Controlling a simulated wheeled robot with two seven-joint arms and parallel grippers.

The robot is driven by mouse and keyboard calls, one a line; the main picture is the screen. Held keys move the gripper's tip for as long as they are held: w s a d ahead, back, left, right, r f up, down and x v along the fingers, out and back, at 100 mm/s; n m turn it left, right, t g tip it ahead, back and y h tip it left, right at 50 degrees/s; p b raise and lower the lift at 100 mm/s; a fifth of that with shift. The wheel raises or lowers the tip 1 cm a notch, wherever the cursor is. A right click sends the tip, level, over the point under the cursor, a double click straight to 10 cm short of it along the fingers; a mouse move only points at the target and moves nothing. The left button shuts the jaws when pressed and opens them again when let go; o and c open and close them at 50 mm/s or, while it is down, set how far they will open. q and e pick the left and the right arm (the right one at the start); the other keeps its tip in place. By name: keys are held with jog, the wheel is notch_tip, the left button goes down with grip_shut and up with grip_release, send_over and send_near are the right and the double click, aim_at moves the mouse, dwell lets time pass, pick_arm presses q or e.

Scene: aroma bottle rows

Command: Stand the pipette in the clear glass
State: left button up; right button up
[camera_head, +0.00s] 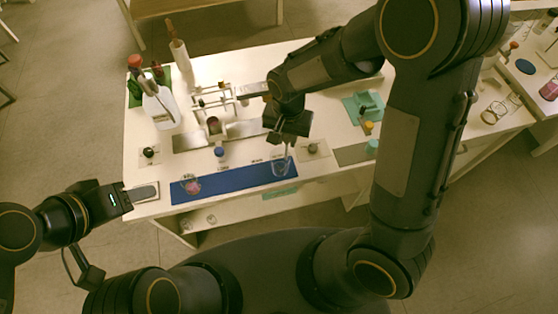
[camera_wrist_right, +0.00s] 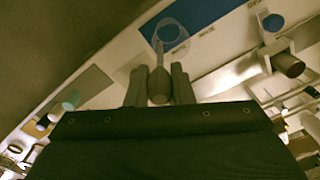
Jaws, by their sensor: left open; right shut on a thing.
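The clear glass (camera_head: 279,168) stands near the right end of the blue mat (camera_head: 235,182). My right gripper (camera_head: 287,143) is directly above it, pointing down. In the right wrist view the gripper (camera_wrist_right: 159,88) is shut on the dark bulb of the pipette (camera_wrist_right: 159,84). The pipette's thin stem points down toward the glass, whose rim shows just beyond (camera_wrist_right: 169,32). The stem overlaps the glass in view; I cannot tell how deep its tip is. My left gripper (camera_head: 127,197) is open and empty near the table's front left corner.
A glass with pink content (camera_head: 191,184) stands on the mat's left end. A small blue-capped bottle (camera_head: 219,152) and a white rack (camera_head: 213,100) are behind the mat. A grey pad (camera_head: 142,192) lies beside my left gripper.

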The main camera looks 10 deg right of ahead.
jog(key=shift+s+f+b, duration=0.1)
jog(key=shift+f+b, duration=1.9)
jog(key=shift+f, duration=0.7)
jog(key=o, duration=0.7)
notch_tip(320, 180, up, 7)
jog(key=shift+f, duration=0.1)
jog(key=shift+r, duration=0.55)
